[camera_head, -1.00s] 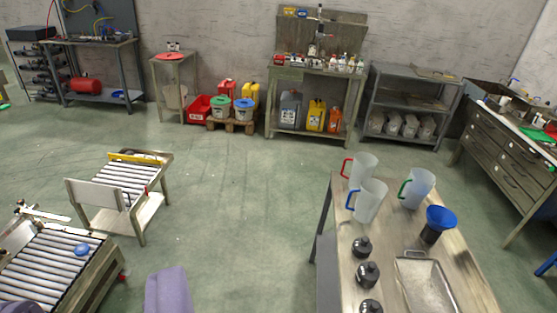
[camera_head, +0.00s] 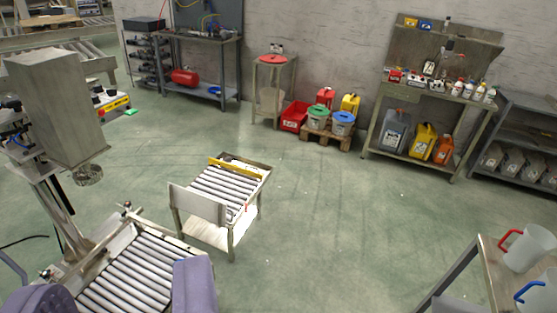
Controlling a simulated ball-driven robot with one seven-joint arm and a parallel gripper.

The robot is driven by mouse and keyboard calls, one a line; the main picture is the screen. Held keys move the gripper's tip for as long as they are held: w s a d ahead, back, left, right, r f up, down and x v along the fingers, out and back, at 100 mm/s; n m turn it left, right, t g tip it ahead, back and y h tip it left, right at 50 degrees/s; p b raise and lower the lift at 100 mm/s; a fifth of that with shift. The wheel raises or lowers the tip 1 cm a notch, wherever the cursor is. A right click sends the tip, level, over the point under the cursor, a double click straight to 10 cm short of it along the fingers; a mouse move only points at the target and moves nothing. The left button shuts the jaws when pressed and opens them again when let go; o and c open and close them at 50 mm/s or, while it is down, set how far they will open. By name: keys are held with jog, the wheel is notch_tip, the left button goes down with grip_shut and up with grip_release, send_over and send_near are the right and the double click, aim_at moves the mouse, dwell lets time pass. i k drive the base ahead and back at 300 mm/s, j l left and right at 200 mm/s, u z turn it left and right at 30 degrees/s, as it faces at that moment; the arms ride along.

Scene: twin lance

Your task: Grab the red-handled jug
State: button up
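The red-handled jug (camera_head: 531,250) is a frosted, pale jug at the right edge, standing on a table, its red handle facing left. The green-handled jug is out of view.
The jug table (camera_head: 488,262) has its left edge and a leg at lower right. A small roller stand (camera_head: 205,208) and a roller conveyor (camera_head: 140,270) are at left-centre, near a grey column machine (camera_head: 60,105). Open green floor (camera_head: 340,215) lies between them and the table.

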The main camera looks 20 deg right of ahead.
aim_at(534, 245)
jog(key=i+l+z, duration=0.1)
jog(key=i+z, duration=0.65)
jog(key=i+j+z, duration=0.15)
jog(key=i+z, duration=0.2)
jog(key=i+l+z, duration=0.2)
jog(key=i, duration=1.15)
jog(key=i+l+z, duration=0.55)
jog(key=i+l, duration=0.2)
